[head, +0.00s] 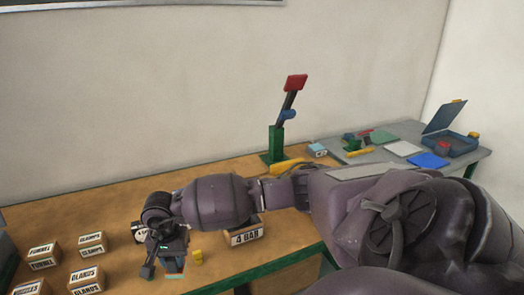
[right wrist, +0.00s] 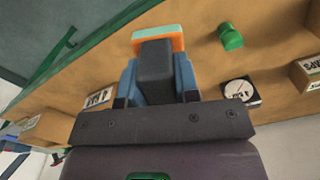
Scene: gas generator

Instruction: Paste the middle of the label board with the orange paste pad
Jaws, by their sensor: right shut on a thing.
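My right gripper (head: 173,262) is over the front left part of the wooden table, its blue fingers pointing down. In the right wrist view the right gripper (right wrist: 160,80) is shut on the dark block of the orange paste pad (right wrist: 158,40). The pad has an orange body and a pale greenish face, and sits beyond the fingertips. In the head view only a thin edge of the pad (head: 175,276) shows below the fingers. I cannot make out the label board for certain in either view. My left gripper is not in view.
Several labelled boxes (head: 86,278) stand left of the gripper. A "4 BAR" box (head: 245,236) stands right, partly behind my arm. A green stand (head: 276,143) is farther back.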

